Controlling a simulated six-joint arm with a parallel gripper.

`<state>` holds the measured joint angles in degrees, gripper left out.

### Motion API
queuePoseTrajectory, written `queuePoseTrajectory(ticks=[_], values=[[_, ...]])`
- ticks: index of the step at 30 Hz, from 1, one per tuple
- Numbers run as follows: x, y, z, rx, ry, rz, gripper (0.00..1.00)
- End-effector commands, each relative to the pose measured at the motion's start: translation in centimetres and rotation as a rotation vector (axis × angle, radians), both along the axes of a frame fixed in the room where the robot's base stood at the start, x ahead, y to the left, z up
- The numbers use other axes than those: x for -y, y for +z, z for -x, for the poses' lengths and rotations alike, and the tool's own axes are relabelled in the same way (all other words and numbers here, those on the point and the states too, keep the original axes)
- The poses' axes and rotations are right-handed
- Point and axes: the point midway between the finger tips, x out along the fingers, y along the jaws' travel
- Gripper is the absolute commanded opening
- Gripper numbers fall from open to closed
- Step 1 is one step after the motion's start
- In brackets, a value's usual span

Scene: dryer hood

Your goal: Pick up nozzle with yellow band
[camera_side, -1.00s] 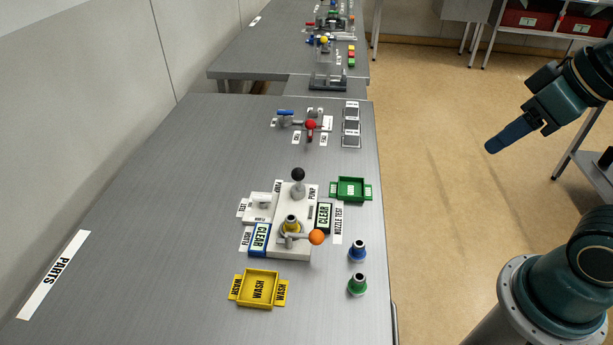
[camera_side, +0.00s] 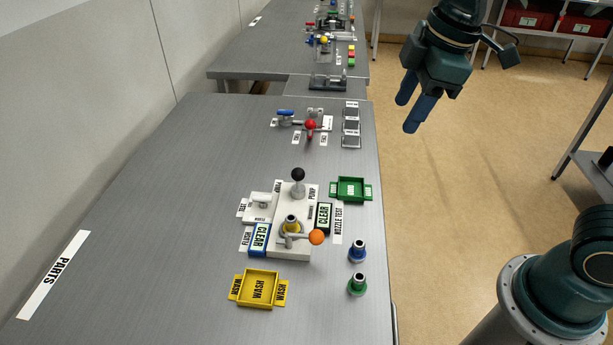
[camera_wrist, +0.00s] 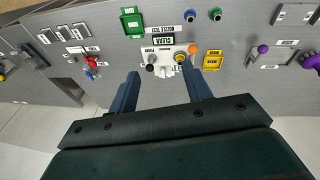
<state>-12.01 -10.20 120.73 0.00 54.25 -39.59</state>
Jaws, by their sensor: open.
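The nozzle with the yellow band (camera_side: 291,225) stands upright in the white test fixture (camera_side: 290,248), beside a lever with an orange knob (camera_side: 316,237). It also shows small in the wrist view (camera_wrist: 180,58), beyond my right fingertip. My gripper (camera_side: 420,106) is open and empty, high up and to the right of the bench, well away from the nozzle. In the wrist view the two blue fingers of my gripper (camera_wrist: 162,82) are spread apart, with the fixture between and beyond their tips.
A blue-banded nozzle (camera_side: 358,251) and a green-banded nozzle (camera_side: 357,285) stand right of the fixture. A yellow WASH tray (camera_side: 277,274) lies in front and a green tray (camera_side: 363,181) behind. A black-knobbed lever (camera_side: 298,176) rises behind the nozzle.

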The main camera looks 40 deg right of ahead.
Motion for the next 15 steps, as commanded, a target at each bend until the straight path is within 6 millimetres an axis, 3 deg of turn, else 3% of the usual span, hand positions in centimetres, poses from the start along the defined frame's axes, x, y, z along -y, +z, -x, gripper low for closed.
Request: queuePoseTrajectory(ticks=[15], values=[[-7.8, -5.7, -8.1, -0.124, 0.598, 0.127, 0.49]])
